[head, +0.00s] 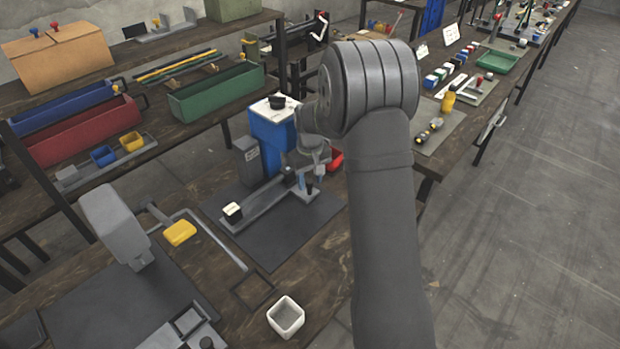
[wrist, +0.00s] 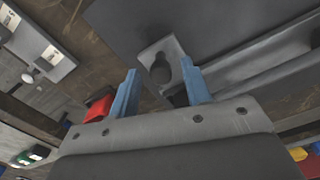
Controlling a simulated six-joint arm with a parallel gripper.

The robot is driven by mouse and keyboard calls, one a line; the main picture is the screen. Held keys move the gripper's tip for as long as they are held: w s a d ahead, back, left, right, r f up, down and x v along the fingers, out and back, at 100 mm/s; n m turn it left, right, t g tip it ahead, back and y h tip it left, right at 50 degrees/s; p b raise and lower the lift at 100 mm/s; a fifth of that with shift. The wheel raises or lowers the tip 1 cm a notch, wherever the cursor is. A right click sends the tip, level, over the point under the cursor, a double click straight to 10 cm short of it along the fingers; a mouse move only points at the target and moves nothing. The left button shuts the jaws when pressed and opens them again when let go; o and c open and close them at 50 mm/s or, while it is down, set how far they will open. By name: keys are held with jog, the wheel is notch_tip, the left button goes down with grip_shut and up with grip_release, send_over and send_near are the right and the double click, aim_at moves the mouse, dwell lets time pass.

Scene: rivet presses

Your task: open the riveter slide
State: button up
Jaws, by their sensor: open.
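The riveter is a blue press body (head: 272,140) with a white top, standing at the back of a dark mat. A long grey slide rail (head: 262,203) lies in front of it, with a small white-and-black block (head: 232,211) at its near-left end. My gripper (head: 309,186) is at the rail's right end, its blue fingers apart. In the wrist view my gripper (wrist: 160,68) is open. A grey end plate with a dark round knob (wrist: 160,70) shows between and beyond the fingertips. I cannot tell whether the fingers touch it.
A red bin (head: 336,159) sits just right of my gripper, partly hidden by my arm. A white cup (head: 286,317) is near the front edge.

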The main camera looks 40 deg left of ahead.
grip_shut()
jog(key=d, duration=1.3)
jog(key=shift+d, duration=0.1)
grip_release()
jog(key=shift+r, duration=0.1)
notch_tip(320, 180, up, 17)
jog(key=shift+r, duration=0.15)
